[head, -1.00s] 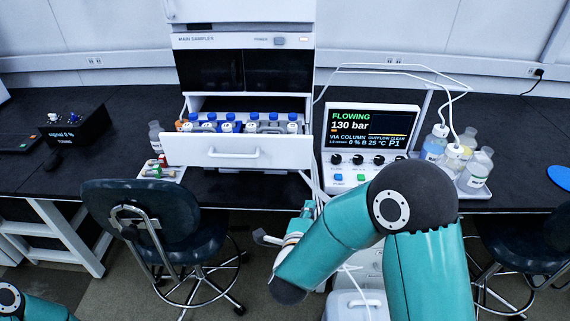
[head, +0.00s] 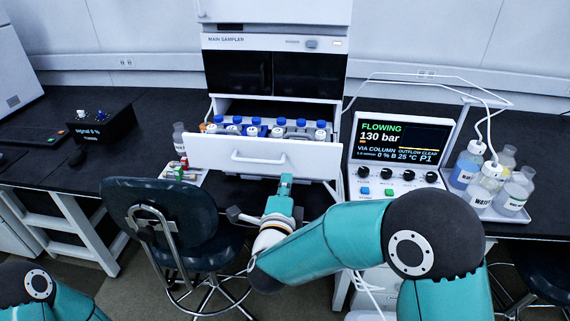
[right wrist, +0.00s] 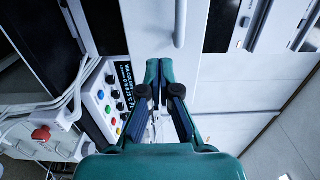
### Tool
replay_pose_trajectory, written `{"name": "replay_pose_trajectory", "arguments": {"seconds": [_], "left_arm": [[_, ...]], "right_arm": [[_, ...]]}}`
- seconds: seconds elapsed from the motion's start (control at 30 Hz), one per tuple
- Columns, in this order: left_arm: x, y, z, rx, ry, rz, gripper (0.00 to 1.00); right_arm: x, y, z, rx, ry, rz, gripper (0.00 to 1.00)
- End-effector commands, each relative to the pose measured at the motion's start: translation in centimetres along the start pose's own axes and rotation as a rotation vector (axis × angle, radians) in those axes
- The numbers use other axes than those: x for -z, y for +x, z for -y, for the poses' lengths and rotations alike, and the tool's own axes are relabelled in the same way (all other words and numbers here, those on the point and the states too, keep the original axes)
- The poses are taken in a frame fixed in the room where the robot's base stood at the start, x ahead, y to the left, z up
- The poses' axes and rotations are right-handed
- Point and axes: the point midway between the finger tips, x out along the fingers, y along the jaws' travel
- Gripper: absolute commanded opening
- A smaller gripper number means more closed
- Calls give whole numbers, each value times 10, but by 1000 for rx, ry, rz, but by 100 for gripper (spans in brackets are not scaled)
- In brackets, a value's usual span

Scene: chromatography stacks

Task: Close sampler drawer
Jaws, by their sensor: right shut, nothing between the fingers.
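The main sampler (head: 276,42) stands at the back of the bench. Its white drawer (head: 225,152) is pulled out and holds rows of blue- and white-capped bottles (head: 253,128). The drawer handle (head: 258,159) is a horizontal bar on its front; in the right wrist view the handle (right wrist: 180,22) shows upright at the top. My right gripper (head: 286,180) is shut and empty, just below the drawer front and right of the handle. In the right wrist view its fingers (right wrist: 165,72) point toward the white front. Whether they touch it I cannot tell. My left gripper is out of view.
A pump unit with a screen (head: 405,135) stands right of the drawer, beside a tray of bottles (head: 495,212). A dark chair (head: 160,210) stands in front at left. A small rack of vials (head: 182,173) lies left of the drawer.

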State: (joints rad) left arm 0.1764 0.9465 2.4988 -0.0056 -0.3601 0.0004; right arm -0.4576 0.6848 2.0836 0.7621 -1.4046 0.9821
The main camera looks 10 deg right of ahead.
Motion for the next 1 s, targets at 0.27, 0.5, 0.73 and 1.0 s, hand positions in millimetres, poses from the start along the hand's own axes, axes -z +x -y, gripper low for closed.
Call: {"name": "replay_pose_trajectory", "arguments": {"seconds": [0.27,0.5,0.73,1.0], "left_arm": [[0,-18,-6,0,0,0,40],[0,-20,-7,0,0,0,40],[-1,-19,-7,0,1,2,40],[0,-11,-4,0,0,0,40]], "right_arm": [[1,43,1,-1,-2,-2,0],[1,52,0,0,-2,-1,0],[-14,48,-1,1,-2,6,0],[11,64,-2,1,0,-17,0]]}}
